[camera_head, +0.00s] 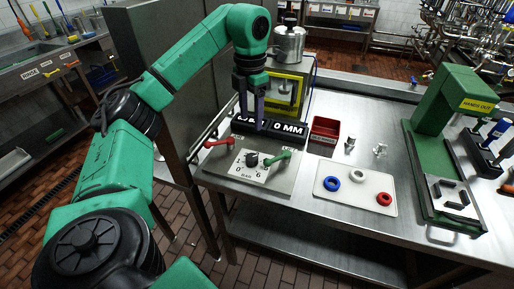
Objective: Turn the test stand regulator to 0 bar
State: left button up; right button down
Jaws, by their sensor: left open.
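The test stand panel (234,178) is a grey metal plate on the left end of the steel bench. It has a dial marked with numbers and a small unit label. A dark knob (252,159) sits at the middle of the dial; its pointer is too small to read. A red lever (217,143) is at the panel's back left and a green lever (277,158) is to the right of the knob. My left gripper (259,124) points down above and behind the knob, open and apart from it. My right gripper is out of view.
A red bin (324,131), a white board (347,192) with coloured rings and a green press (444,120) are to the right. A metal pot (289,45) stands behind.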

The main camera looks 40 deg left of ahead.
pick_arm(q)
jog(key=b, duration=0.2)
send_over(253, 156)
notch_tip(253, 156, down, 5)
notch_tip(253, 156, down, 8)
jog(key=shift+s+f+p, duration=0.1)
jog(key=shift+s+p, duration=0.05)
jog(key=shift+p, duration=0.3)
jog(key=shift+f, duration=0.2)
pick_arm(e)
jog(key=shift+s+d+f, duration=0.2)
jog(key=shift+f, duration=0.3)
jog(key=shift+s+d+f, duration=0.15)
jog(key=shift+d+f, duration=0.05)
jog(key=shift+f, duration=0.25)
pick_arm(q)
grip_shut()
jog(key=shift+n, duration=0.3)
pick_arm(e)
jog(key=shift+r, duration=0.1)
